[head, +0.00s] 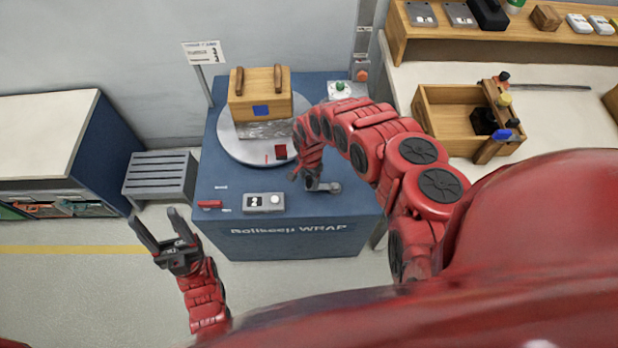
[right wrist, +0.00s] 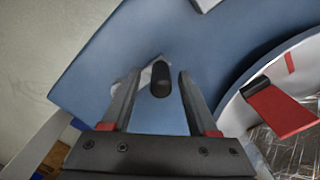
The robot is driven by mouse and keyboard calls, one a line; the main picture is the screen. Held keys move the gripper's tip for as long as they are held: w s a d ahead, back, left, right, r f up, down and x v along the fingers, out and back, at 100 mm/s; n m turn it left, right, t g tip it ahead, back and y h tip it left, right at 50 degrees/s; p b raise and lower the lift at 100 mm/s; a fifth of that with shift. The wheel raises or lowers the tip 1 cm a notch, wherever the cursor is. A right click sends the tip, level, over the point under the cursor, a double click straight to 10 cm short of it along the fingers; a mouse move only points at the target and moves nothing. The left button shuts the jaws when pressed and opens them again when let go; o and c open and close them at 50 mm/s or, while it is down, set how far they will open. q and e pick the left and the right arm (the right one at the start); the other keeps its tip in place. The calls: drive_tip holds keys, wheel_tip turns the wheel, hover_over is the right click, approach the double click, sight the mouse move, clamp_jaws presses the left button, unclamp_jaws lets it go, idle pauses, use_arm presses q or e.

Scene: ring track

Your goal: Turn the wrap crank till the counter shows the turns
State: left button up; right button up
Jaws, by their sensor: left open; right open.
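The blue wrap machine (head: 290,240) stands ahead with a round pale turntable (head: 232,145). A wooden box (head: 260,95) with two handles sits on it, with shiny film below. The grey counter (head: 264,203) at the front seems to show 2. The crank (head: 324,187) lies on the top right of the counter, partly hidden by my right gripper (head: 308,178). In the right wrist view, the crank's black knob (right wrist: 160,78) is between the open fingers of my right gripper (right wrist: 161,88), apart from both. My left gripper (head: 164,232) is open and empty, left of the machine.
A red lever (head: 210,204) is left of the counter. A red piece (head: 281,151) sits at the turntable's edge. A green button (head: 340,87) is behind. A slatted grey stool (head: 160,176) stands left, and a wooden tray (head: 455,100) lies on the right bench.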

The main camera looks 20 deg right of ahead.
clamp_jaws()
idle(1.4)
